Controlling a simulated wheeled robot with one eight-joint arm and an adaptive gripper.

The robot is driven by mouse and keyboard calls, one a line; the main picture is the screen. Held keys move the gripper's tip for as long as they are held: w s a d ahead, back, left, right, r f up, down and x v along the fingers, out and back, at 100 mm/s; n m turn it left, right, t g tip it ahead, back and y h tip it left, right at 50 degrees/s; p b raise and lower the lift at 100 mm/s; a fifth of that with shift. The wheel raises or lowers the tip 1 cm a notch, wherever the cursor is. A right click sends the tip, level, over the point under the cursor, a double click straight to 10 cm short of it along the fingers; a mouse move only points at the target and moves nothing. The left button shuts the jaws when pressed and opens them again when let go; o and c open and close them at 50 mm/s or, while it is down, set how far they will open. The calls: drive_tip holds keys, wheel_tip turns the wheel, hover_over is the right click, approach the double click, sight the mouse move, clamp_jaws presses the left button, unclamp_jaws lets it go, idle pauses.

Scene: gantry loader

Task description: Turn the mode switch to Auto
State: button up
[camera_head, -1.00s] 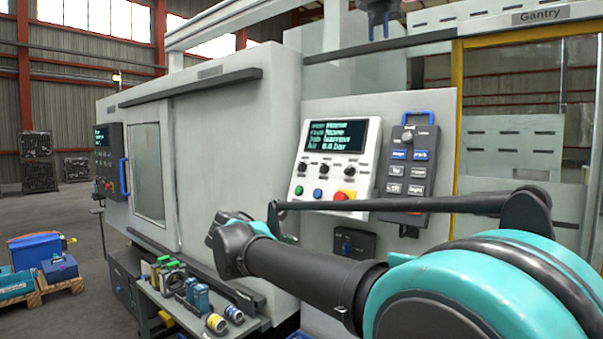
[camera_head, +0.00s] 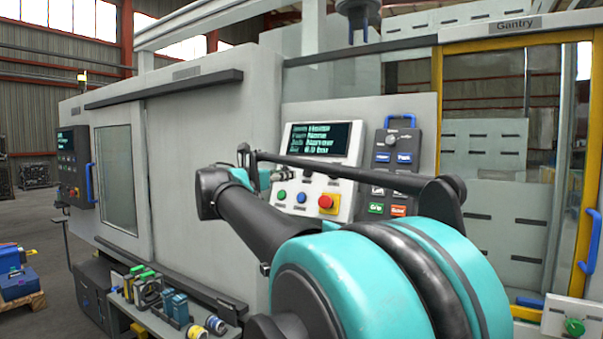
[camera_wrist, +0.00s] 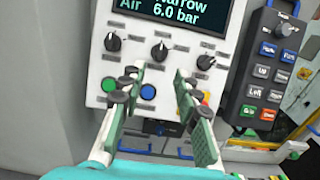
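The control panel (camera_head: 345,212) has a dark screen (camera_head: 318,140) and a row of black rotary knobs. In the wrist view the knobs are a left one (camera_wrist: 113,42), a middle one (camera_wrist: 160,51) and a right one (camera_wrist: 207,62). Their labels are too small to read, so I cannot tell which is the mode switch. In the head view my arm hides most of the row. My gripper (camera_wrist: 160,82) is open and empty, its green-padded fingers spread below the middle knob. In the head view it (camera_head: 264,176) is in front of the panel's left part.
Below the knobs are a green button (camera_wrist: 109,84), a blue button (camera_wrist: 148,91) and a red emergency stop (camera_head: 326,202) on yellow. A dark pendant (camera_head: 381,160) with a knob (camera_wrist: 285,28) and several buttons hangs at the right. A tool shelf (camera_head: 160,300) stands lower left.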

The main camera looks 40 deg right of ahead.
sight(305, 171)
drive_tip(key=x, duration=1)
drive_tip(key=shift+w+d, duration=0.15)
drive_tip(key=shift+d, duration=0.15)
drive_tip(key=shift+c, duration=0.6)
clamp_jaws()
